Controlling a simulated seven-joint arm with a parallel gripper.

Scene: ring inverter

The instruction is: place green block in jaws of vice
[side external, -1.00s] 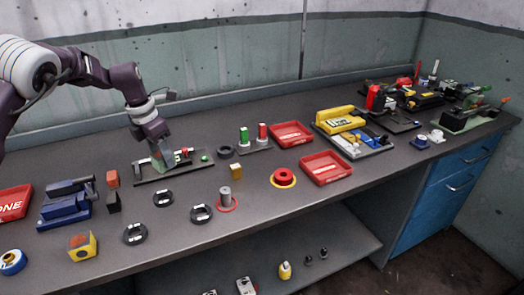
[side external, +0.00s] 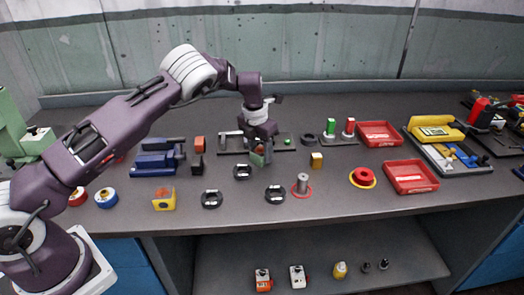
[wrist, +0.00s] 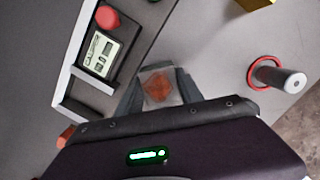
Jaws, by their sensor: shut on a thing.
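My gripper (side external: 259,158) is shut on a small block (side external: 258,157) just in front of the dark gauge board. The block looks grey-green with an orange patch. In the wrist view the block (wrist: 158,88) sits between the fingertips (wrist: 160,92), its orange-brown patch facing the camera. The fingers hide part of its sides, and I cannot tell whether it touches the bench. A blue vice (side external: 157,160) stands on the bench to the left of my gripper; the wrist view does not show it.
The gauge board (side external: 232,147) lies beside my gripper. A grey post (side external: 302,183) with a red ring and red trays (side external: 411,177) are further right.

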